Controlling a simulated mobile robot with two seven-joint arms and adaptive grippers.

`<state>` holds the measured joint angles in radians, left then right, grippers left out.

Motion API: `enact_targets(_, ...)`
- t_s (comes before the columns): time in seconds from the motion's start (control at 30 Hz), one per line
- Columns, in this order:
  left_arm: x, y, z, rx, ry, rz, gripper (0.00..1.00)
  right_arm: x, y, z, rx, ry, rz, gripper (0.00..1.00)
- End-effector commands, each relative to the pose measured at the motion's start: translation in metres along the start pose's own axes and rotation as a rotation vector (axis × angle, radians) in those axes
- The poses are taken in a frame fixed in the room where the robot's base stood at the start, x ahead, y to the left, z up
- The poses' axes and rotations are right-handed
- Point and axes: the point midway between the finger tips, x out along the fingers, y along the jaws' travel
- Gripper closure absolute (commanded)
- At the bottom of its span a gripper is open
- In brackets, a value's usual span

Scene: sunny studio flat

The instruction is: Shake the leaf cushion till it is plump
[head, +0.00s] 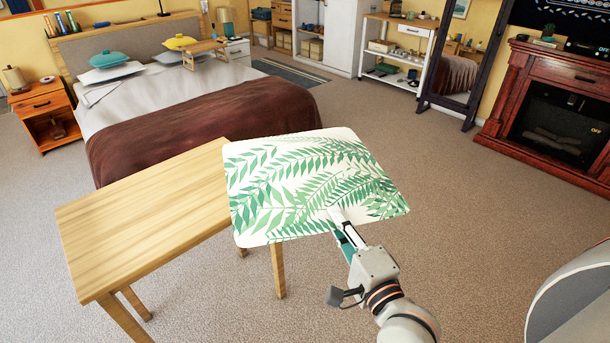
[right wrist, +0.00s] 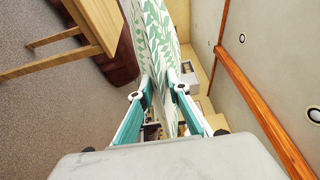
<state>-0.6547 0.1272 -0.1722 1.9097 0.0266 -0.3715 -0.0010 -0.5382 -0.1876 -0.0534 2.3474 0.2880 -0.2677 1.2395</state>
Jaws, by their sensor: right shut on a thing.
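The leaf cushion (head: 305,180) is white with green fern leaves. It is held up in the air at the right end of the wooden table, overlapping the table's edge in the head view. My right gripper (head: 340,222) is shut on its near edge. My left gripper is in neither view.
The wooden table (head: 150,215) has a bare top. Behind it stands a bed with a brown blanket (head: 200,120). A fireplace (head: 555,100) and a dark-framed mirror (head: 465,70) are at the right. The carpet (head: 430,190) right of the cushion is clear.

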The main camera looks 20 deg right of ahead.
Motion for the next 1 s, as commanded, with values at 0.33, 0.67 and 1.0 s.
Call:
enact_targets(0.33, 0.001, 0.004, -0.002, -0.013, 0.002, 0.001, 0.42, -0.001, 0.013, 0.001, -0.005, -0.005, 0.020, 1.00)
enact_targets(0.67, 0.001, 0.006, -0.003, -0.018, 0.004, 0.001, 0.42, -0.001, -0.001, 0.000, -0.003, -0.002, 0.012, 1.00)
enact_targets(1.0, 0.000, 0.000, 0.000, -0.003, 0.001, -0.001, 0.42, -0.001, 0.000, 0.000, -0.003, -0.003, 0.013, 1.00)
